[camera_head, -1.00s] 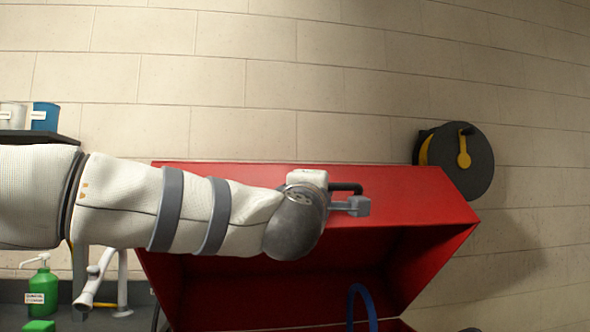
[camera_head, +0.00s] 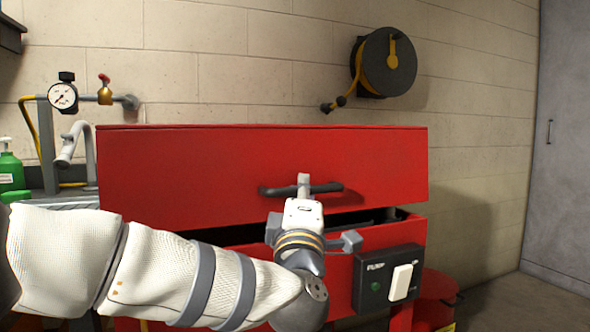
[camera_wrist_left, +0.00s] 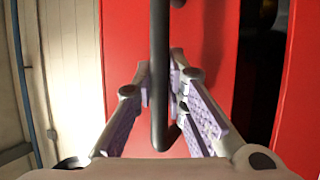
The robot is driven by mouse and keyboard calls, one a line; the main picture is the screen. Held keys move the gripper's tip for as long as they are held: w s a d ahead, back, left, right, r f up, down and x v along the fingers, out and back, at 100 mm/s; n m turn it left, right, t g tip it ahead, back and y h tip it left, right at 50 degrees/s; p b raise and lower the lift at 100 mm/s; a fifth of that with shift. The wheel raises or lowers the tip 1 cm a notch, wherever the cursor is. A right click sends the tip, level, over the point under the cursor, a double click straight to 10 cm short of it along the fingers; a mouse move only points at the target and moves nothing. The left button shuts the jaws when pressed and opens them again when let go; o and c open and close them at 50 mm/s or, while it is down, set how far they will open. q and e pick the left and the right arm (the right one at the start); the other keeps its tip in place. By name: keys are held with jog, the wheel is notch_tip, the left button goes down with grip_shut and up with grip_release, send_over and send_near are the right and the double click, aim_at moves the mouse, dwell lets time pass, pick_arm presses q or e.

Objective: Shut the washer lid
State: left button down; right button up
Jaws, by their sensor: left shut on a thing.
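The red washer lid (camera_head: 220,160) is tipped far down over the red washer body (camera_head: 338,290). A dark gap shows between the lid's lower edge and the body, widest in view at the right. A black bar handle (camera_head: 330,187) is on the lid's front. My left gripper (camera_head: 304,182) is on this handle. In the left wrist view the handle (camera_wrist_left: 160,50) runs between the gripper's fingers (camera_wrist_left: 160,85), which are shut on it. My left arm hides part of the body's front. My right gripper is not in view.
A black panel with a white switch (camera_head: 402,282) is on the body's front right. A hose reel (camera_head: 385,62) hangs on the wall above. A pressure gauge (camera_head: 63,96) and green bottle (camera_head: 10,168) are at left. A red bin (camera_head: 438,300) stands at lower right.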

pick_arm(q)
jog(key=shift+m+t+h, duration=0.3)
jog(key=shift+m+t, duration=0.1)
jog(key=shift+t, duration=0.1)
jog(key=f, duration=0.1)
jog(key=f+b, duration=0.1)
jog(key=f, duration=0.1)
jog(key=f+b, duration=0.1)
jog(key=f, duration=0.1)
jog(key=shift+s+d+f, duration=0.15)
jog(key=shift+s+d, duration=0.05)
jog(key=shift+s, duration=0.15)
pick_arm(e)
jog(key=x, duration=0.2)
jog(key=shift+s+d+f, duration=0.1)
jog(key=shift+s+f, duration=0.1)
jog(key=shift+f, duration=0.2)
pick_arm(q)
jog(key=shift+f, duration=0.2)
jog(key=c, duration=1.6)
grip_release()
jog(key=shift+r, duration=0.15)
jog(key=v, duration=1.2)
jog(key=shift+s, duration=0.1)
